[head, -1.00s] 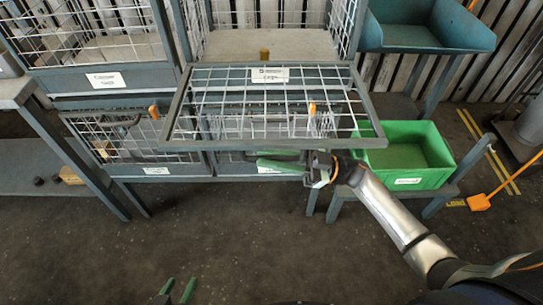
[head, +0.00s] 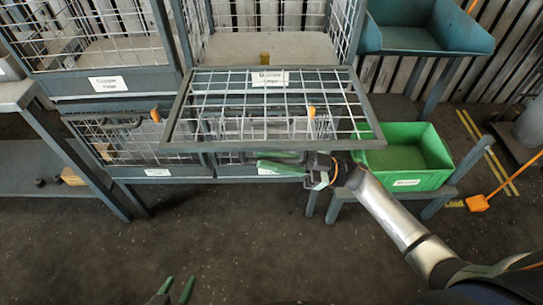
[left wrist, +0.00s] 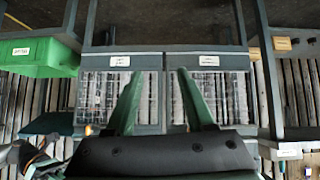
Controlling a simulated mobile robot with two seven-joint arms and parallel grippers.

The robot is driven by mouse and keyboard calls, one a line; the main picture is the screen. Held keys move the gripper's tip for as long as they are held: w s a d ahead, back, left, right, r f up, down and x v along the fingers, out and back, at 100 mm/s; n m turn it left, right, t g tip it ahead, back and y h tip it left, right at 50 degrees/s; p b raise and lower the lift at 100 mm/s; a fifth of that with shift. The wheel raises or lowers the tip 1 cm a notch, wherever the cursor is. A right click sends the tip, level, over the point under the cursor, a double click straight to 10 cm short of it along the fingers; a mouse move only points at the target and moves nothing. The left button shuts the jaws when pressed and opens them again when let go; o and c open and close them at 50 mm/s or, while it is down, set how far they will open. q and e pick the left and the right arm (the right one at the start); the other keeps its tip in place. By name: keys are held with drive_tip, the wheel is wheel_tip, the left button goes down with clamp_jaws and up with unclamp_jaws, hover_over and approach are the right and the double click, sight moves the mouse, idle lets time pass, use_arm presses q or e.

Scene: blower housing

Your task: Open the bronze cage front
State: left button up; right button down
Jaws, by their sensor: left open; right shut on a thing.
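A wire-mesh cage front (head: 235,145) with a grey frame is swung outward and lies nearly flat in the middle of the head view. It bears a white label (head: 270,78) too small to read surely. Its cage (head: 275,45) stands open behind it. My right gripper (head: 262,164) is at the panel's near edge, right of centre, shut on what seems to be its handle, which the fingers mostly hide. My left gripper (head: 178,288) is open and empty, low at the bottom edge, apart from the cages. Its two green fingers also show in the left wrist view (left wrist: 160,95).
Another cage (head: 85,25) stands at the left, with a lower mesh front (head: 130,135) beneath. A green bin (head: 405,175) stands on a low stand right of the panel. A blue-grey tray (head: 430,35) is at upper right. The floor in front is clear.

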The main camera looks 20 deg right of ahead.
sight(272, 143)
wheel_tip(272, 143, up, 5)
drive_tip(key=m+t+p, duration=0.1)
drive_tip(key=m+p, duration=0.1)
drive_tip(key=p, duration=0.3)
drive_tip(key=shift+f, duration=0.1)
wheel_tip(272, 143, up, 3)
drive_tip(key=m+p, duration=0.1)
drive_tip(key=p, duration=0.2)
drive_tip(key=shift+w+t, duration=0.1)
drive_tip(key=shift+t, duration=0.2)
drive_tip(key=shift+w+r, duration=0.1)
drive_tip(key=shift+r, duration=0.2)
use_arm(q)
wheel_tip(272, 143, up, 7)
drive_tip(key=s+a, duration=0.1)
drive_tip(key=a, duration=0.1)
drive_tip(key=shift+s+a+r+y, duration=0.15)
drive_tip(key=shift+s+y, duration=0.1)
drive_tip(key=shift+y, duration=0.05)
use_arm(e)
drive_tip(key=c, duration=0.8)
unclamp_jaws()
drive_tip(key=shift+d, duration=0.1)
drive_tip(key=shift+c, duration=0.2)
drive_tip(key=shift+f, duration=0.1)
